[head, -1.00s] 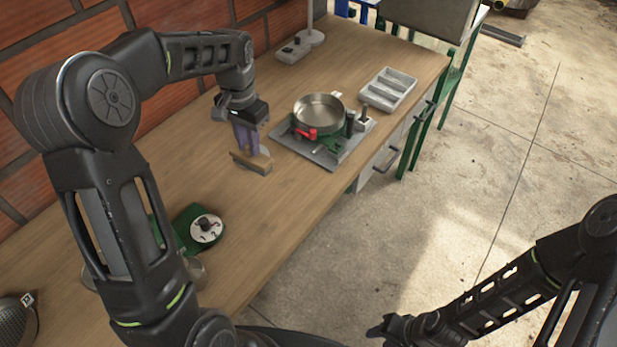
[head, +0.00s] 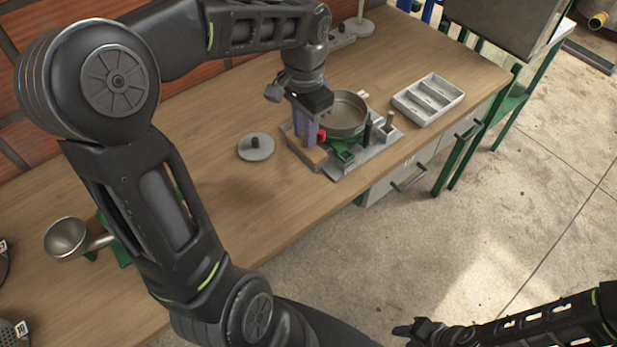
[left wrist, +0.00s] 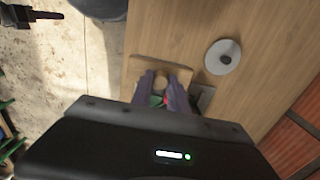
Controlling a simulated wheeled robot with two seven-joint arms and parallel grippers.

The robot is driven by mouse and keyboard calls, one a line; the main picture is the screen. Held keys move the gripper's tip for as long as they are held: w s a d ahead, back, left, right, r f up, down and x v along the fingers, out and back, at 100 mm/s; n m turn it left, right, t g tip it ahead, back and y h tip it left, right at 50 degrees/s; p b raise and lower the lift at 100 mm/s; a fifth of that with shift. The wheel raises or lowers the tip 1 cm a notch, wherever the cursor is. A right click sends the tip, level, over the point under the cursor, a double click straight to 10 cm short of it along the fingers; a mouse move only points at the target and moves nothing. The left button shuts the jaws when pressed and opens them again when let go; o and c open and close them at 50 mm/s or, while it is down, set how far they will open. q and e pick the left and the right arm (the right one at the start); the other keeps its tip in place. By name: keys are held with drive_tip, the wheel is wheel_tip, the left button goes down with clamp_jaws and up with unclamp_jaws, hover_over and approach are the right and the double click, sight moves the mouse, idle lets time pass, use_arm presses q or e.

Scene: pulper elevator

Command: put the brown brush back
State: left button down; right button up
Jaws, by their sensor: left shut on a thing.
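The brown brush (head: 313,156) is a small wooden block. My left gripper (head: 307,138) has purple fingers and is shut on it, holding it at the left front edge of the grey base plate (head: 345,174). Whether the brush touches the plate or table is unclear. In the left wrist view the brush (left wrist: 160,70) lies crosswise between the fingertips of the gripper (left wrist: 160,88). A round metal pan (head: 343,115) sits on the plate just behind. My right gripper (head: 420,330) is low at the bottom, off the table; its jaws are too small to read.
A grey disc with a black knob (head: 256,147) lies left of the plate. A grey compartment tray (head: 428,99) stands to the right. A metal scoop (head: 68,238) is at the far left.

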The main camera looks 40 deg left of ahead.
sight(306, 150)
use_arm(q)
drive_tip(key=shift+f, duration=3.1)
drive_tip(key=shift+f+p, duration=0.4)
drive_tip(key=shift+f, duration=1.5)
drive_tip(key=shift+f, duration=0.1)
drive_tip(key=c, duration=1.3)
unclamp_jaws()
wheel_tip(306, 150, up, 12)
drive_tip(key=shift+r, duration=0.15)
